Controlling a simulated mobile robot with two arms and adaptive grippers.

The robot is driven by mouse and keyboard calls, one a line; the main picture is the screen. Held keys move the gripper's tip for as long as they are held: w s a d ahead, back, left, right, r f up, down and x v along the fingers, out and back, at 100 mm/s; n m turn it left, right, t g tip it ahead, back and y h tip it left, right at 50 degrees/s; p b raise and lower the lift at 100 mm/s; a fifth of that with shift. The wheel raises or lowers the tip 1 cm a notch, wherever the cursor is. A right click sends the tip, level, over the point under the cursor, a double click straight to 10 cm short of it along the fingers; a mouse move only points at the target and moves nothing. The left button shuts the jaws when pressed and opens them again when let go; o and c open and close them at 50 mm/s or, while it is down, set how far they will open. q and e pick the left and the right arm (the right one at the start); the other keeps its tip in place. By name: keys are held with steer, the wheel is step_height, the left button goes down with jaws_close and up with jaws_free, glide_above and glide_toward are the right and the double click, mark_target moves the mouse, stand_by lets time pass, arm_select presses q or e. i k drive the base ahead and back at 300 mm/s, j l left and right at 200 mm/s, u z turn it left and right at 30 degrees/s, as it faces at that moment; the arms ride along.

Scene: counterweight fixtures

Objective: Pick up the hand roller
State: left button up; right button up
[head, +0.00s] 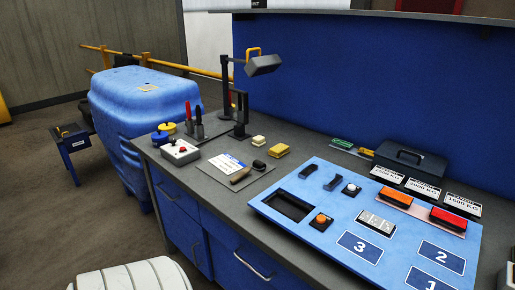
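A small tool with a brown handle (240,176) lies on the bench beside a white sheet, with a small dark rounded piece (259,165) close to it. This may be the hand roller, but it is too small to be sure. A green piece (343,142) and a yellow-orange piece (366,151) lie farther back, by a dark toolbox; I cannot tell what they are. Neither of my grippers shows in the head view.
The grey bench (222,215) carries a blue numbered panel (290,235), a dark toolbox (410,160), a lamp (263,65), a button box (180,152) and yellow blocks (279,151). A blue wall stands behind.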

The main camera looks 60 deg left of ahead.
mark_target(259, 165)
steer(key=u, duration=1.85)
